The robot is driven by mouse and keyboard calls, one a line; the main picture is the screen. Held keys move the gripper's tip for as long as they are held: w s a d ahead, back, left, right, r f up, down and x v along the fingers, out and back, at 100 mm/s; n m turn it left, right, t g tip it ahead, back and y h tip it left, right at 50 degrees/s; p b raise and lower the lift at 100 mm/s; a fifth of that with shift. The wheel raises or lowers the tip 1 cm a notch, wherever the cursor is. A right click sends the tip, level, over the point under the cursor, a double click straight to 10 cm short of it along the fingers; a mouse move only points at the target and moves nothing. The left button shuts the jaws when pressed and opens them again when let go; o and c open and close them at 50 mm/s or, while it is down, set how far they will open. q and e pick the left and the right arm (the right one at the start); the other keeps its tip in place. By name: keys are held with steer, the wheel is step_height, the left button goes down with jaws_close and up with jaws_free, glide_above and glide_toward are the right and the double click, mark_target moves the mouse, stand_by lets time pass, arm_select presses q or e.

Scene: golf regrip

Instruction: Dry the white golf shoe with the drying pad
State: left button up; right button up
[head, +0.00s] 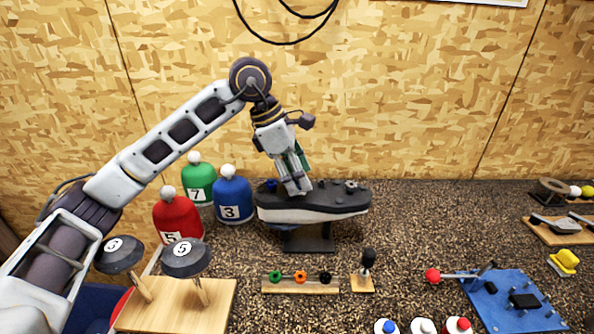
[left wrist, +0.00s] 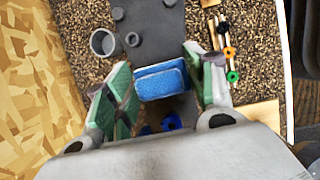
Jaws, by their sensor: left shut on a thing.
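The golf shoe (head: 315,205) sits sole up on a dark stand (head: 308,238) in the head view, its dark sole on top and its side white. Studs stand on the sole, which shows as a dark grey strip (left wrist: 150,28) in the left wrist view. My left gripper (head: 297,185) points down at the heel half of the sole. It is shut on a blue pad (left wrist: 160,80), held between its green-lined fingers (left wrist: 160,92). In the head view the pad is hidden by the fingers. I cannot tell whether it touches the sole. My right gripper is not in view.
Red (head: 178,216), green (head: 199,182) and blue (head: 233,200) numbered club covers stand left of the shoe. A blue board (head: 515,303) is at right.

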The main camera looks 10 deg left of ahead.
arm_select(q)
steer(key=shift+s+d+r+p, duration=0.1)
steer(key=shift+s+d+p, duration=0.1)
steer(key=shift+p, duration=0.35)
steer(key=shift+w+d+r+p, duration=0.25)
steer(key=shift+w+r+p, duration=0.1)
steer(key=shift+w+r, duration=0.25)
steer(key=shift+r, duration=0.2)
steer(key=shift+p+v, duration=0.7)
steer(key=shift+v, duration=0.3)
steer(key=shift+r, duration=0.45)
